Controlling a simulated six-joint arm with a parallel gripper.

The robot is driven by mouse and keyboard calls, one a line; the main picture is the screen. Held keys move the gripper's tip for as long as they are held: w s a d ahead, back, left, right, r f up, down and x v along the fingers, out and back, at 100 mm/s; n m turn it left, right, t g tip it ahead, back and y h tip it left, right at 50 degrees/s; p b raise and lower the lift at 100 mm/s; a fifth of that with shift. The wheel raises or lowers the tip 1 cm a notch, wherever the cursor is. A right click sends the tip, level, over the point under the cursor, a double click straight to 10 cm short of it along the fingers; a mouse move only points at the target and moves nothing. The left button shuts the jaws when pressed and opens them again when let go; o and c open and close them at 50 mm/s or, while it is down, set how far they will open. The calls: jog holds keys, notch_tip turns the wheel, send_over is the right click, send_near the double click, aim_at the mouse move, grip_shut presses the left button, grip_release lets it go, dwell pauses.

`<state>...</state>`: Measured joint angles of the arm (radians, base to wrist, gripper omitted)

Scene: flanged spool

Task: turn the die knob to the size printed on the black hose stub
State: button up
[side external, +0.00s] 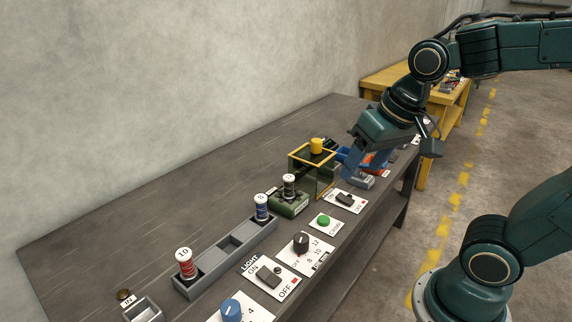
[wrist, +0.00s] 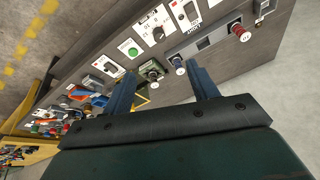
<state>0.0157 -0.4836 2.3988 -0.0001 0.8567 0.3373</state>
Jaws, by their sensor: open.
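The die knob (side external: 301,243) is a black round knob on a white plate with numbers including 8, 10 and 12. It also shows in the wrist view (wrist: 158,33); where it points is too small to tell. A dark, white-capped stub (side external: 289,186) stands upright on a green block (side external: 289,205); its print is unreadable. I cannot tell for certain that it is the black hose stub. My gripper (side external: 365,162) is open and empty, above the table's far right part, beside the yellow-framed box and away from the knob. Its two blue fingers are spread in the wrist view (wrist: 162,90).
A grey rack (side external: 225,262) holds a red stub (side external: 186,263) marked 10 and a blue stub (side external: 262,207). A yellow-framed clear box (side external: 313,172) stands beyond the green block. A green button (side external: 323,221), rocker switches (side external: 269,277) and a blue knob (side external: 231,309) line the front edge.

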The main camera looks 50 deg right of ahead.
jog(key=w+d+f+m+g, duration=0.1)
jog(key=w+f+m+g, duration=0.1)
jog(key=w+f+m, duration=0.6)
jog(key=m+g, duration=0.2)
jog(key=m, duration=0.3)
send_over(302, 237)
notch_tip(302, 237, down, 7)
jog(key=shift+f, duration=0.1)
jog(key=shift+n, duration=0.3)
jog(key=shift+f, duration=6.9)
jog(key=c, duration=1)
